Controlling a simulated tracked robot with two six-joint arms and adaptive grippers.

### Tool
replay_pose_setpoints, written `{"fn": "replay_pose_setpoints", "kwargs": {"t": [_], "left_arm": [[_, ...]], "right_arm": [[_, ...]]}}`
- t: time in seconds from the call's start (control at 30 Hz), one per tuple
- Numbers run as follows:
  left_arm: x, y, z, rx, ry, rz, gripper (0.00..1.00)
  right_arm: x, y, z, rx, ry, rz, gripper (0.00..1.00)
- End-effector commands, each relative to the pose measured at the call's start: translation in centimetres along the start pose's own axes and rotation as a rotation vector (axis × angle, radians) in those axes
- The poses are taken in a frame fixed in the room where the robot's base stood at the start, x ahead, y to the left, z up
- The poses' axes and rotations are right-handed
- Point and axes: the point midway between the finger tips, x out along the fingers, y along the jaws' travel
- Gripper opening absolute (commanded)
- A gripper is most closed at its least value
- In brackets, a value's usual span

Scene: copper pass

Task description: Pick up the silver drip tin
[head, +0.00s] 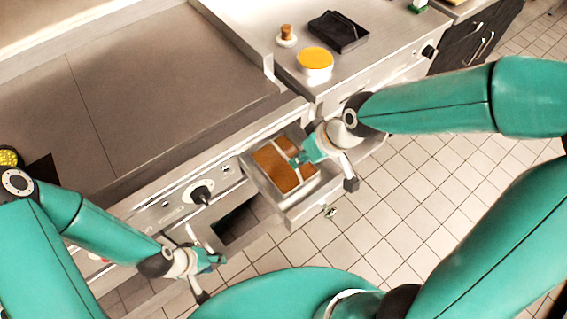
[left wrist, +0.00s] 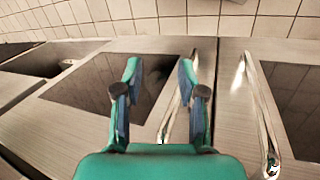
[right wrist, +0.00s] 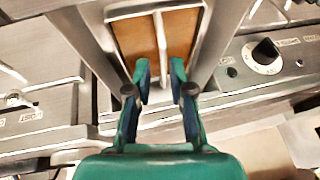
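The silver drip tin (head: 262,171) sits in the pulled-out drawer of the range. It has thin silver walls, a divider, and brown content on both sides. My right gripper (head: 297,159) is over the tin, pointing down at it. In the right wrist view, the tin (right wrist: 198,48) lies ahead of the right gripper (right wrist: 160,66). Its fingers are partly open, on either side of the divider line; I cannot tell whether they touch it. My left gripper (head: 208,270) is open and empty, low in front of the range; it also shows in the left wrist view (left wrist: 160,68).
The drawer front (head: 312,207) sticks out over the tiled floor. A dark opening (head: 238,222) lies left of it. A knob (head: 201,193) juts from the range panel. On the counter stand a yellow-topped tub (head: 315,66), a black tray (head: 338,32) and a small wooden-topped item (head: 286,37).

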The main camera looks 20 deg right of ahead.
Motion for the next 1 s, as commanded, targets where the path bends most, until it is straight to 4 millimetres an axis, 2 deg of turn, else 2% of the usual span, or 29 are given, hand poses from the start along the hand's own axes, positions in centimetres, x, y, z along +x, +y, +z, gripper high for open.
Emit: {"fn": "replay_pose_setpoints", "kwargs": {"t": [0.4, 0.67, 0.7, 0.83, 1.0], "left_arm": [[0.1, -0.1, 0.0, 0.000, 0.000, 0.000, 0.40], [0.1, -0.1, 0.0, 0.000, 0.000, 0.000, 0.40], [0.1, -0.1, 0.0, 0.000, 0.000, 0.000, 0.40], [0.1, -0.1, 0.0, 0.000, 0.000, 0.000, 0.40], [0.1, -0.1, 0.0, 0.000, 0.000, 0.000, 0.40]], "right_arm": [[4.8, -0.4, 0.0, -0.002, -0.004, -0.001, 0.22], [5.1, -0.4, -0.1, -0.002, 0.000, -0.001, 0.22], [5.1, -0.4, -0.1, -0.002, -0.001, -0.001, 0.20], [5.1, -0.4, -0.1, -0.002, -0.001, -0.001, 0.00], [5.1, -0.4, -0.1, -0.002, -0.001, -0.001, 0.00]]}}
